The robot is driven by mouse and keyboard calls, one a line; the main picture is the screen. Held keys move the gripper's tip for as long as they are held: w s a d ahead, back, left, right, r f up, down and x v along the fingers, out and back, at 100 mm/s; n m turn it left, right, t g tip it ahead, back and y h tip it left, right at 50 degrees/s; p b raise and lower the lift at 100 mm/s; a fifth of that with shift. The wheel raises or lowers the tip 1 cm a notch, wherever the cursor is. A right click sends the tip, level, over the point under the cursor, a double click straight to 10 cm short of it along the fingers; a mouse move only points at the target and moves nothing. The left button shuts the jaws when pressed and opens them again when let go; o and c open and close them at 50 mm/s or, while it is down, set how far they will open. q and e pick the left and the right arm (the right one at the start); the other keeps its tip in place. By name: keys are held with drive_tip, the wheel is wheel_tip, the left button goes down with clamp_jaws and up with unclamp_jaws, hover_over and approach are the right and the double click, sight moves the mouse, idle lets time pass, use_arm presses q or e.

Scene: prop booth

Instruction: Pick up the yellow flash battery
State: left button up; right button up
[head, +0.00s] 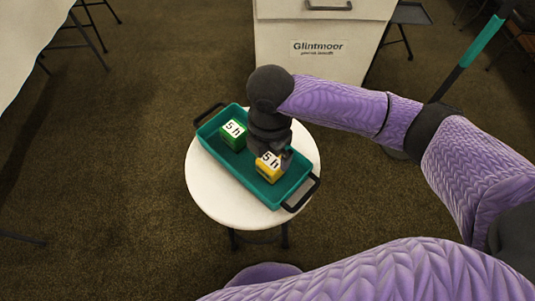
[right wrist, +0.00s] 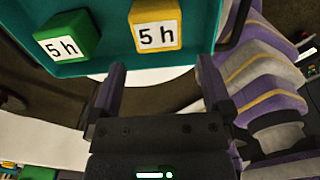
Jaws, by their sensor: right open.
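The yellow flash battery (head: 268,170) is a yellow block with a white "5 h" label, in the right part of a teal tray (head: 221,161). My right gripper (head: 277,154) is right by it in the head view and partly covers it. In the right wrist view the yellow battery (right wrist: 156,27) lies beyond the open fingertips (right wrist: 161,66), roughly in line with the gap between them. Nothing is between the fingers. My left gripper is not in view.
A green block (head: 232,135), also labelled "5 h", stands in the tray's left part. The tray has dark end handles and sits on a round white table (head: 221,199). A white "Glintmoor" cabinet (head: 345,60) stands behind.

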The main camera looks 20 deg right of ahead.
sight(271, 160)
drive_tip(key=f+b, duration=0.1)
drive_tip(key=f, duration=0.2)
drive_tip(key=f+b, duration=0.4)
drive_tip(key=f, duration=0.1)
drive_tip(key=shift+w+d+f, duration=0.3)
drive_tip(key=shift+d, duration=0.05)
drive_tip(key=shift+r, duration=0.3)
drive_tip(key=c, duration=0.9)
clamp_jaws()
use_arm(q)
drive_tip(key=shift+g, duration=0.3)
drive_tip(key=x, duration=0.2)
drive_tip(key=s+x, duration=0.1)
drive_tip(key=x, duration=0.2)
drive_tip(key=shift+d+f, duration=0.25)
